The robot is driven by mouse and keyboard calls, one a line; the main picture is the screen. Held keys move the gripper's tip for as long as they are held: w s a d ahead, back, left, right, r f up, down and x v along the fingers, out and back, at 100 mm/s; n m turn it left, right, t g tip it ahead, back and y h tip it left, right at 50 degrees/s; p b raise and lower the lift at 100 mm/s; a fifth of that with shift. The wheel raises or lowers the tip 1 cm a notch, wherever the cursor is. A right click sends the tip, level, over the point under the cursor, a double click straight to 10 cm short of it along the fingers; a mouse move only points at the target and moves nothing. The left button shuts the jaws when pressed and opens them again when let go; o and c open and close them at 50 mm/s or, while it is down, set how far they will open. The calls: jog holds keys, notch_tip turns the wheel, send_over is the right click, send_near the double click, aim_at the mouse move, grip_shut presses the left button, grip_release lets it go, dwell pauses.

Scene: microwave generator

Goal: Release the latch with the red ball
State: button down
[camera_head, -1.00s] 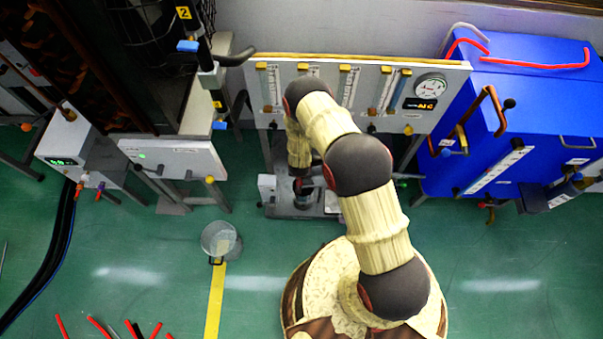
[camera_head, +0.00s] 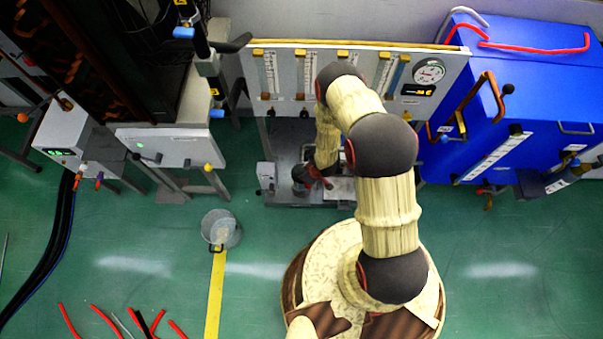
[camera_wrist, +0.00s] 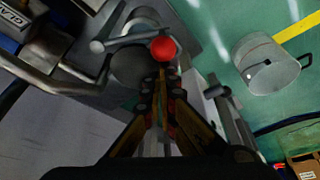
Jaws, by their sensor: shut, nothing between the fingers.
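The red ball (camera_wrist: 163,48) is small and round, at the upper middle of the wrist view. It sits at the end of a grey metal fitting (camera_wrist: 134,66) with a bar and a dark round part, which may be the latch. My gripper (camera_wrist: 163,76) is shut and empty, with its fingertips just below the ball in that view. I cannot tell whether they touch it. In the head view the dark end of my arm (camera_head: 308,176) is over the low grey stand (camera_head: 285,186), and the ball cannot be made out there.
A grey gauge panel (camera_head: 385,92) stands behind my arm, with a blue cabinet (camera_head: 550,90) to its right. Red rods (camera_head: 105,322) lie at the front left.

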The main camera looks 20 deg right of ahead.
jog(key=s+n, duration=0.1)
jog(key=s+d+n, duration=0.1)
jog(key=shift+d+n+g+y, duration=0.2)
jog(key=shift+n+g+y, duration=0.1)
jog(key=shift+n+y, duration=0.1)
jog(key=shift+s+d+n+g+p, duration=0.3)
jog(key=shift+s+d+n+p, duration=0.15)
jog(key=shift+s+d+n, duration=0.8)
jog(key=shift+d, duration=0.35)
jog(key=shift+a, duration=0.1)
